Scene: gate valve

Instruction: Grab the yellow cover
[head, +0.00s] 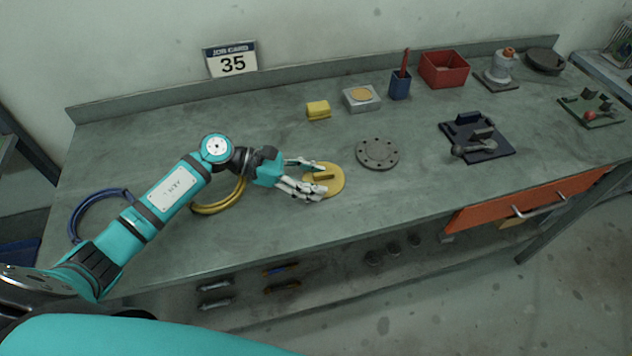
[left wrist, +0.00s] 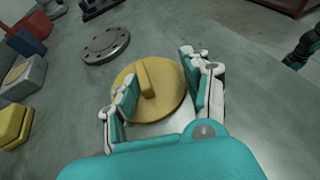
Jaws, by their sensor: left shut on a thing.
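The yellow cover (head: 337,182) is a round disc with a raised bar handle across its top. It is at the middle front of the bench, and in the left wrist view the cover (left wrist: 170,88) lies between my fingers. My left gripper (head: 320,178) reaches in from the left, low over the cover, with one finger on each side of the bar. It is shut on the cover, and in the left wrist view the left finger of the gripper (left wrist: 160,76) is close beside the bar. The fingers hide part of the disc.
A grey flange (head: 378,153) with bolt holes lies right of the cover. A yellow block (head: 318,110) and a metal block (head: 361,99) stand behind. A brass ring (head: 222,203) lies near my left arm. A dark fixture (head: 478,140) is further right. Bench front is clear.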

